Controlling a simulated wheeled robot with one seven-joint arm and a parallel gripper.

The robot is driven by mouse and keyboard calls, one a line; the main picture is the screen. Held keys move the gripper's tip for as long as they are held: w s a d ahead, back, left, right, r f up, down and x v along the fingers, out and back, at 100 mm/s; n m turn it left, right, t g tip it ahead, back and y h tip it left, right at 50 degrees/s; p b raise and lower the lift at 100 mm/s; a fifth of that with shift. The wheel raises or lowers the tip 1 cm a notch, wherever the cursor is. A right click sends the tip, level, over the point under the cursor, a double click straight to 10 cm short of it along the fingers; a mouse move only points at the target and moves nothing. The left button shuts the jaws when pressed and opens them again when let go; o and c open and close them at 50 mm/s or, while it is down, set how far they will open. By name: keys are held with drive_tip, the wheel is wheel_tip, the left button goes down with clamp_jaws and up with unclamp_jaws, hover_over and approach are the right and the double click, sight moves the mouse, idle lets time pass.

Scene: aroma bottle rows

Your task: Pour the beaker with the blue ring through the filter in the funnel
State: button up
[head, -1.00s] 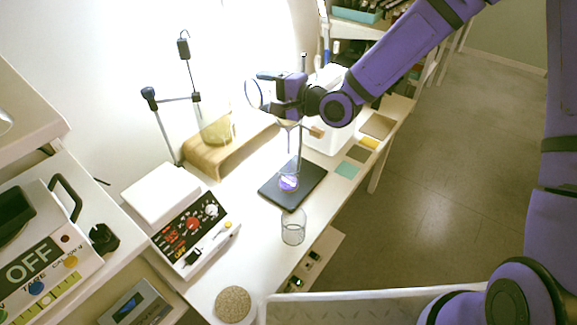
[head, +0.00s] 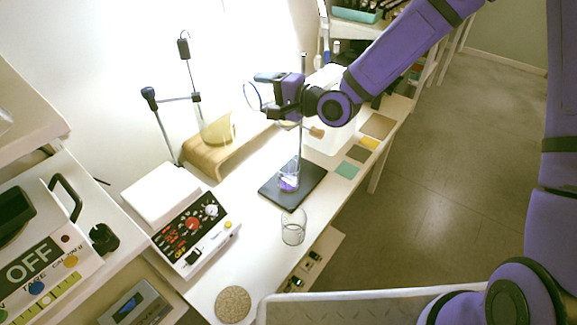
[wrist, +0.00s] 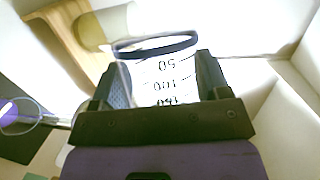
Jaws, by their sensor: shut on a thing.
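My gripper (head: 273,103) is shut on a clear glass beaker (head: 252,97), held tilted above the stand. In the wrist view the beaker (wrist: 160,78) sits between the fingers, with black volume marks and a dark blue ring at its rim; it looks empty. Below my gripper, a glass vessel (head: 289,180) with purple liquid stands on the dark base plate (head: 307,189) of a stand. The funnel and filter above it are small and partly hidden by my gripper in the head view. A funnel-like glass rim (wrist: 38,122) shows at the left of the wrist view, with purple beyond it.
An empty beaker (head: 293,229) stands in front of the base plate. A control box (head: 190,232), a cork disc (head: 233,304) and a wooden stand (head: 205,158) are on the bench to the left. A white box (head: 335,135) stands behind, at the right.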

sight(261, 108)
drive_tip(key=shift+s+a+n+h, duration=0.15)
drive_tip(key=shift+n+h, duration=0.15)
drive_tip(key=shift+n, duration=0.2)
drive_tip(key=shift+s+a+f+n+h, duration=0.35)
drive_tip(key=shift+a+n+h, duration=0.2)
drive_tip(key=shift+n, duration=0.45)
drive_tip(key=shift+s+a+f+n+t+h, duration=0.2)
drive_tip(key=shift+f+n+t+h, duration=0.25)
drive_tip(key=shift+n+h, duration=0.5)
drive_tip(key=shift+n, duration=0.25)
drive_tip(key=shift+s+a+f+n, duration=0.3)
drive_tip(key=shift+f+n, duration=0.1)
drive_tip(key=shift+f, duration=0.15)
drive_tip(key=shift+s+a+f+n+t+h, duration=0.1)
drive_tip(key=shift+a+f+n+t+h, duration=0.1)
drive_tip(key=shift+f+n+h, duration=0.3)
drive_tip(key=shift+s+a+f+n+t+h, duration=0.15)
drive_tip(key=shift+f+n+h, duration=0.1)
drive_tip(key=shift+f+n, duration=0.35)
drive_tip(key=shift+a+f+n+t+h, duration=0.1)
drive_tip(key=shift+f+n+t+h, duration=0.2)
drive_tip(key=shift+f, duration=0.4)
